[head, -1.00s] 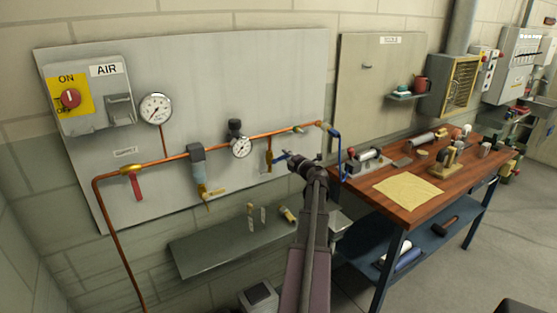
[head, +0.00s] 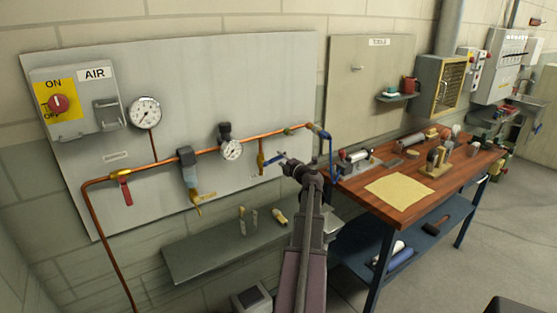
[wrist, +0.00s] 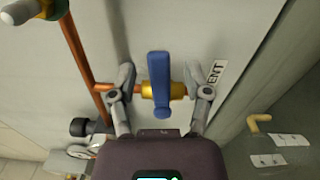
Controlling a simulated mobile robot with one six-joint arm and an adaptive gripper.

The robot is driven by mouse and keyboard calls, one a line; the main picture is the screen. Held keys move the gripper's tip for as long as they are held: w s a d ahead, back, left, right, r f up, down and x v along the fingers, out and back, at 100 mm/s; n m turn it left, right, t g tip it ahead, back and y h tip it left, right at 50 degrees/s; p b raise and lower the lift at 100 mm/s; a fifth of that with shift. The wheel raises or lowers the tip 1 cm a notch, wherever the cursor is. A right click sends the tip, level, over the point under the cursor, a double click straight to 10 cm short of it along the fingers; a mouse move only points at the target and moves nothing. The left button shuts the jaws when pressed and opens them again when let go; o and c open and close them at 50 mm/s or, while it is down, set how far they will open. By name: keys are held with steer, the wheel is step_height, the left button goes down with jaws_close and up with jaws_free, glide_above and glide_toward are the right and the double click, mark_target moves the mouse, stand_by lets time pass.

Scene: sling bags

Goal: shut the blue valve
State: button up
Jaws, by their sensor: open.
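The blue valve (wrist: 160,80) shows in the wrist view as a flat blue lever on a brass body at the end of a short copper branch. The lever lies across the branch. In the head view its blue lever (head: 273,162) is at the foot of the drop pipe on the grey panel, partly hidden by my gripper. My gripper (wrist: 158,82) is open, with one finger on each side of the lever and visible gaps between them. In the head view my gripper (head: 287,160) is close in front of the panel.
A copper main pipe (head: 140,173) runs along the panel with a red-handled valve (head: 125,193), a gauge (head: 145,112) and a filter (head: 190,175). A grey shelf (head: 215,250) is below. A wooden workbench (head: 400,190) with tools stands to the right.

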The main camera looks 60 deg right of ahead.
steer(key=v, duration=1)
steer(key=shift+s, duration=0.2)
steer(key=shift+a, duration=0.1)
